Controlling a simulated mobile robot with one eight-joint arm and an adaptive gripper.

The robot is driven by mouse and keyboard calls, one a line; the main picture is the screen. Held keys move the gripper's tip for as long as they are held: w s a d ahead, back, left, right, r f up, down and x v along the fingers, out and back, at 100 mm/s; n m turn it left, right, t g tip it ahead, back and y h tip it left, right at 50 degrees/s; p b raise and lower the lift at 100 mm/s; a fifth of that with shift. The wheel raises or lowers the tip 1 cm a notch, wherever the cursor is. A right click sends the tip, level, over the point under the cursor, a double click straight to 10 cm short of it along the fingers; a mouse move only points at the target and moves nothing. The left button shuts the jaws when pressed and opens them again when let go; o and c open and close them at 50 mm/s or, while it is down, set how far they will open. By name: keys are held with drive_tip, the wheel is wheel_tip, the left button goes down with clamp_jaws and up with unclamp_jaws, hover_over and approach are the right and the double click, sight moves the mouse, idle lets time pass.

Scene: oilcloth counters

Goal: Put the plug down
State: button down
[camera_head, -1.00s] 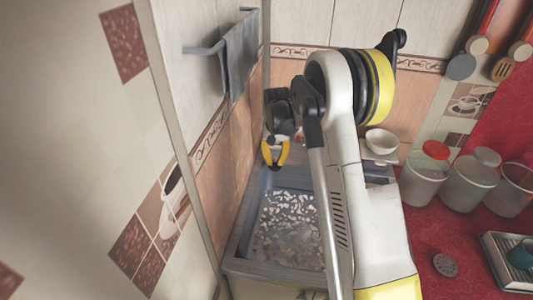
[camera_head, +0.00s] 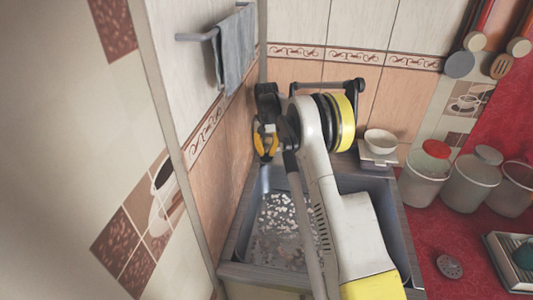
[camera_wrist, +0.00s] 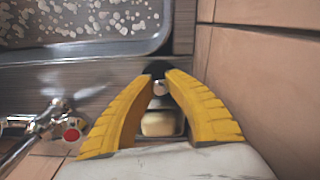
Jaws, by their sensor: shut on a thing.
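My gripper (camera_head: 266,154) is at the far left corner of the sink, near the tiled wall, with its yellow fingers pointing down. In the wrist view my gripper (camera_wrist: 161,76) has its fingertips closed together on a small thing, which I take as the plug (camera_wrist: 160,87). Only a small pale grey knob and a dark part show between the fingers. The plug seems to be over the sink's ledge, beside the basin. I cannot tell whether it touches the ledge.
The sink (camera_head: 388,212) holds foamy water. A chrome tap (camera_wrist: 42,122) and a pale yellowish block (camera_wrist: 158,123) are close to my fingers. A white bowl (camera_head: 381,141) stands behind the sink. A round grey strainer (camera_head: 449,266) lies on the red counter.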

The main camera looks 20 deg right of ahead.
sight(267, 151)
drive_tip(key=shift+f, duration=0.2)
drive_tip(key=c, duration=1.4)
unclamp_jaws()
wheel_tip(267, 151, up, 12)
drive_tip(key=p, duration=0.3)
drive_tip(key=shift+s+r, duration=0.15)
drive_tip(key=shift+r, duration=0.1)
